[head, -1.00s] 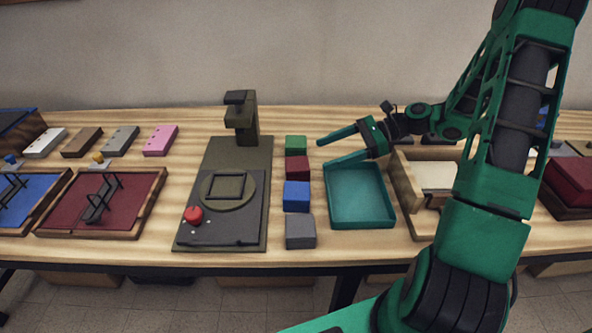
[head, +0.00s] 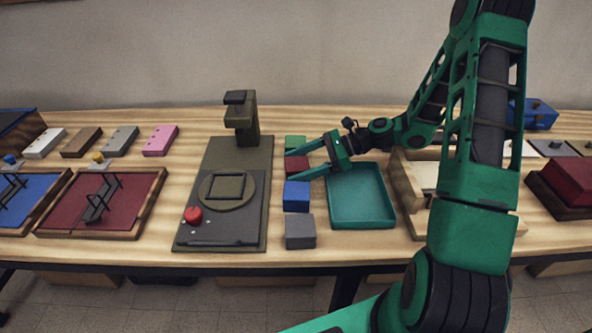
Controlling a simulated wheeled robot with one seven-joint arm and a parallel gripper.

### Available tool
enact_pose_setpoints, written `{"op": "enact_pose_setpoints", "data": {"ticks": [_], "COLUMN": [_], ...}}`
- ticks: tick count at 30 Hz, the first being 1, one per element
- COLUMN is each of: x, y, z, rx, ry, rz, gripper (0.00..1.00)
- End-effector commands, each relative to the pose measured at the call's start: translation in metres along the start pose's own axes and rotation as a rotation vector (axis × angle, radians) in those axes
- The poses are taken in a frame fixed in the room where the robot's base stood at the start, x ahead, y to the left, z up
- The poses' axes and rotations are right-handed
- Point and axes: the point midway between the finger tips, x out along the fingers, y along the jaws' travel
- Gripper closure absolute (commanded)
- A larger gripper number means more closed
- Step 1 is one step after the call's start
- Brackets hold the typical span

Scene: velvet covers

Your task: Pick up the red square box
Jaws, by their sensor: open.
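The red square box (head: 298,165) is a small dark red block in a column of blocks at the middle of the table. A green block (head: 295,143) stands behind it and a blue block (head: 296,196) in front of it. My gripper (head: 288,166) is open, its two green fingers pointing left. The fingers overlap the red box in the picture, one at its back side and one at its front side. Part of the box is hidden by them. I cannot tell whether the fingers touch it or are above it.
A grey block (head: 300,231) stands nearest the front edge. A teal tray (head: 361,222) lies just right of the blocks, empty. A dark machine (head: 222,155) with a red button stands close on the left. A wooden box (head: 408,205) is right of the tray.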

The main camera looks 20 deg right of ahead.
Motion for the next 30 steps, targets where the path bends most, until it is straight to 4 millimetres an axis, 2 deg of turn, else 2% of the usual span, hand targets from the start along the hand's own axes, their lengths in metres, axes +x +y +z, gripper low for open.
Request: {"op": "enact_pose_setpoints", "data": {"ticks": [5, 9, 11, 23, 26, 30], "x": [0.0, 0.0, 0.0, -0.002, -0.005, -0.013], "y": [0.0, 0.0, 0.0, 0.0, -0.001, -0.001], "z": [0.0, 0.0, 0.0, 0.004, 0.011, 0.03], "rx": [0.0, 0.0, 0.0, -0.001, -0.002, -0.005], "ry": [0.0, 0.0, 0.0, 0.0, 0.0, 0.0], "rz": [0.0, 0.0, 0.0, -0.001, -0.002, -0.003], "gripper": [0.25, 0.58, 0.72, 0.72, 0.72, 0.72]}}
